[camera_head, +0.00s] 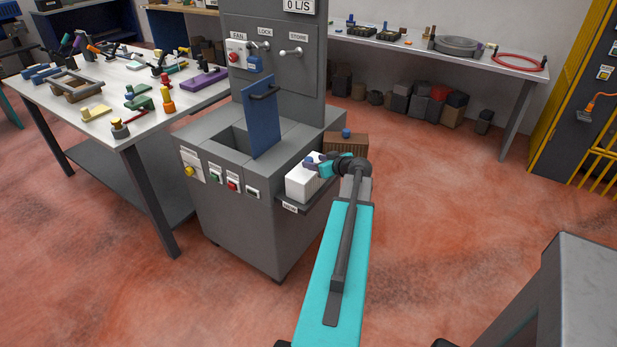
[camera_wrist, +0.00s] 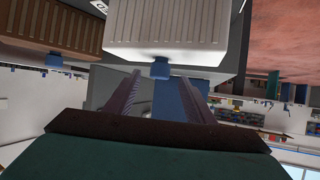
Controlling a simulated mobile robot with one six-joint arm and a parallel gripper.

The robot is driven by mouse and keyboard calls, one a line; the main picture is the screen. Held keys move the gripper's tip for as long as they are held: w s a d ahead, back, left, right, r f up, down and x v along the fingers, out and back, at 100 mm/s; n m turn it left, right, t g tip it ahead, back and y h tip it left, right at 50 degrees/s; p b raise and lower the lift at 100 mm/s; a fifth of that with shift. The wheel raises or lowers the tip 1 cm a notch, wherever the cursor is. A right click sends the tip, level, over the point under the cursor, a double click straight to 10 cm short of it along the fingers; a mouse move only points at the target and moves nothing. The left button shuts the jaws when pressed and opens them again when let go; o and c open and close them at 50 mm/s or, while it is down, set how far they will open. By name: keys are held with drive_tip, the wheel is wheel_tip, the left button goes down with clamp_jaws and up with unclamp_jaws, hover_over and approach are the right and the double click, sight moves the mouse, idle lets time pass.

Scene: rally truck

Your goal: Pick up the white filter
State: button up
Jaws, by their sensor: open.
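The white filter (camera_head: 300,186) is a ribbed white block on the small side shelf of the grey machine (camera_head: 238,215). In the wrist view the white filter (camera_wrist: 180,25) fills the top middle, with its blue knob (camera_wrist: 160,69) facing my gripper. My gripper (camera_head: 315,162) is at the top of the white filter in the head view. In the wrist view the two fingers of my gripper (camera_wrist: 160,80) are apart, with the knob between or just beyond their tips. Whether they touch it cannot be told.
A brown ribbed filter (camera_head: 347,145) with a blue knob stands close behind the white one; it also shows in the wrist view (camera_wrist: 55,25). A blue panel with a handle (camera_head: 264,120) rises from the machine beside an open slot (camera_head: 233,142). A cluttered table (camera_head: 100,90) stands left.

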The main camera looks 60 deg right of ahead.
sight(310, 160)
drive_tip(key=shift+w+d+f+p, duration=0.1)
drive_tip(key=shift+w+d+p, duration=0.15)
drive_tip(key=shift+w+p, duration=0.2)
drive_tip(key=shift+p+x, duration=0.85)
drive_tip(key=shift+x, duration=1.25)
clamp_jaws()
